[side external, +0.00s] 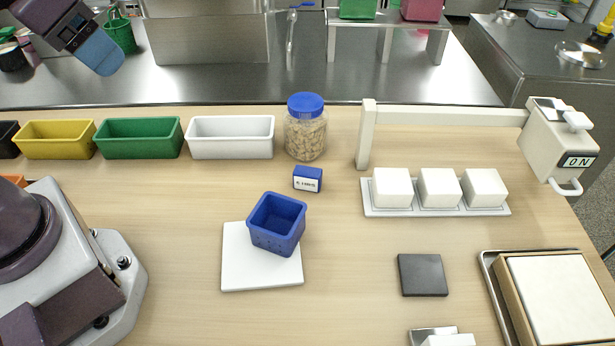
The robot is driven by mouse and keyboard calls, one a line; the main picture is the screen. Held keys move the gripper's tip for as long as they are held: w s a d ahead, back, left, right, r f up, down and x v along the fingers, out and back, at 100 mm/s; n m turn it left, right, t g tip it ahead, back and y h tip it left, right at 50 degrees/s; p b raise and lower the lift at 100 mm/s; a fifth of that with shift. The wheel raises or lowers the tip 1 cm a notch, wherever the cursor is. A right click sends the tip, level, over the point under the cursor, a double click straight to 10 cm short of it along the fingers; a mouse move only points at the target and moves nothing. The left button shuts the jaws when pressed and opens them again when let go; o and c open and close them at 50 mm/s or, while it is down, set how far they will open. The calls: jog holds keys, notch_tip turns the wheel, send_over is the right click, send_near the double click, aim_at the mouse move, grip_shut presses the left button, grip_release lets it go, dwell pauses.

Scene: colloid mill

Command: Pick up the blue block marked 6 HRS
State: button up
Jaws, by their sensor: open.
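The small blue block (308,173) lies on the wooden table near the middle of the side external view. It has a white label on its front face; the print is too small to read surely. It stands apart from its neighbours, in front of the jar. My gripper (101,57) shows at the top left, with a blue-grey tip, far to the left of the block and well above the table. It is open, and I see nothing in it. Part of my gripper and the arm behind it are cut off by the picture edge.
A blue open box (277,235) stands tilted on a white square plate (236,272) just in front of the block. A jar with a blue lid (306,135) stands behind it. Right are white cubes on a tray (437,211) and a dark square (422,275). Bins line the back left.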

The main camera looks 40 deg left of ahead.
jog(key=w+a+f+n+g+h, duration=0.1)
jog(key=w+f+n+g+h, duration=0.15)
jog(key=f+g, duration=0.4)
jog(key=n+t+h, duration=0.5)
jog(key=n+h, duration=0.5)
jog(key=n, duration=0.7)
send_near(306, 170)
jog(key=s, duration=0.5)
jog(key=s+r, duration=0.1)
jog(key=s, duration=0.2)
jog(key=shift+s+d, duration=0.15)
jog(key=shift+d, duration=0.15)
jog(key=w+n+t, duration=0.1)
jog(key=w+a+n+t, duration=0.1)
jog(key=w, duration=0.1)
jog(key=w+n+t+y, duration=0.1)
jog(key=n, duration=0.1)
jog(key=shift+w+a+f, duration=0.15)
jog(key=shift+w+f, duration=0.1)
jog(key=shift+w, duration=0.15)
jog(key=shift+w+n+t, duration=0.25)
jog(key=x, duration=0.7)
jog(key=shift+x, duration=2.9)
jog(key=shift+s, duration=0.15)
jog(key=shift+c, duration=0.4)
